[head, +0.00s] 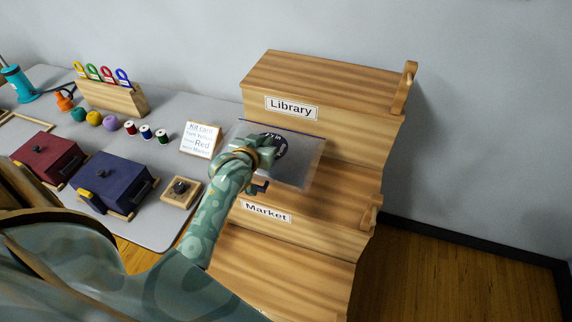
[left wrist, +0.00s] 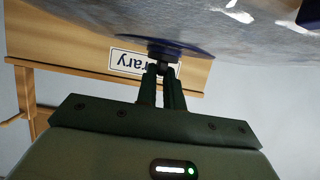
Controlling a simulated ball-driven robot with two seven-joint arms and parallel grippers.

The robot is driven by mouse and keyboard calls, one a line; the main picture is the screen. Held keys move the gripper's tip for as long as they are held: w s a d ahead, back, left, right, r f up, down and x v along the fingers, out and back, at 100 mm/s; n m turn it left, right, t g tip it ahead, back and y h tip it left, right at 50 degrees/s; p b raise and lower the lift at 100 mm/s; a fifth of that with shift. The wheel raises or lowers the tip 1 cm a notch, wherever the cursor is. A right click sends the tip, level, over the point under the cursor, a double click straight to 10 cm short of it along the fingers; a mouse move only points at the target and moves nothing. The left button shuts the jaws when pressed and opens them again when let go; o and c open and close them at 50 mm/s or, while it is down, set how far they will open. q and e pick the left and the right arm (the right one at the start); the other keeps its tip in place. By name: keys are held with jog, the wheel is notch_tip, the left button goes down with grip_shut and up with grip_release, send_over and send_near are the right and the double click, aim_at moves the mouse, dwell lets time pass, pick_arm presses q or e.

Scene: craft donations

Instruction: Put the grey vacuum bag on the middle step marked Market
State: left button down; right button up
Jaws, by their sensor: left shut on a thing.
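The grey vacuum bag (head: 306,164) is a translucent sheet-like bag with a dark blue round valve. My left gripper (head: 266,158) is shut on the valve's knob. In the left wrist view the fingers (left wrist: 163,76) close on the dark knob under the blue disc, and the bag (left wrist: 85,22) fills the top. The bag is over the middle step (head: 335,197), whose front carries the Market label (head: 266,211). I cannot tell whether it touches the step. My left forearm hides part of the step. My right gripper is not in view.
The top step (head: 320,75) has a Library label (head: 291,108). A lower step (head: 285,270) looks bare.

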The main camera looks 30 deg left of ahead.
aim_at(283, 153)
pick_arm(q)
jog(key=w+d+f+b, duration=0.1)
jog(key=f, duration=0.1)
jog(key=w+d+f+b, duration=0.1)
jog(key=f, duration=0.1)
jog(key=w+d+f, duration=0.1)
jog(key=w, duration=0.1)
jog(key=shift+d+f+b, duration=0.2)
jog(key=shift+f+b, duration=0.2)
notch_tip(283, 153, down, 4)
jog(key=shift+w+d+r+b, duration=0.15)
jog(key=shift+b, duration=0.8)
jog(key=shift+r, duration=0.15)
jog(key=c, duration=1.9)
grip_release()
jog(key=shift+c, duration=0.2)
jog(key=o, duration=0.4)
